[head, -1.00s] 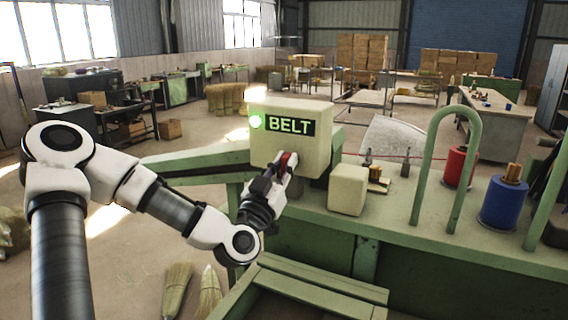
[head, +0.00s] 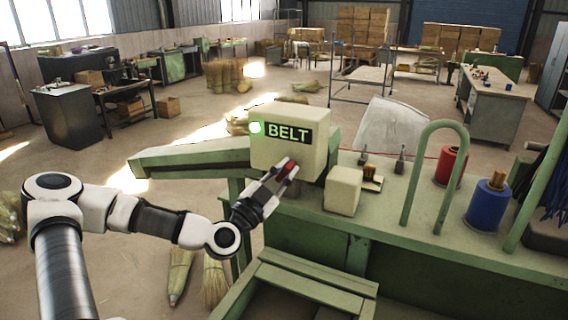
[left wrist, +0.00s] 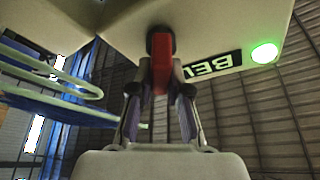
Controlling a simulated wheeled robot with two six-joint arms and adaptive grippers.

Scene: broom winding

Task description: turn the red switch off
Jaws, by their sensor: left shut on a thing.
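The cream control box (head: 300,130) with a BELT label (head: 288,134) stands on the green machine, and its round lamp (head: 256,128) is lit green. The red switch (head: 287,169) is low on the front of the box. My left gripper (head: 283,172) is at the switch with its fingers on either side of it. In the left wrist view the red handle (left wrist: 161,62) stands upright between the two fingers (left wrist: 160,100), below its black base. The gripper is shut on the handle. My right gripper is not in view.
A small cream block (head: 343,191) sits on the green bench right of the switch. Red (head: 452,166) and blue (head: 488,204) spools and a green hoop (head: 437,175) stand farther right. Brooms lie on the floor below my left arm.

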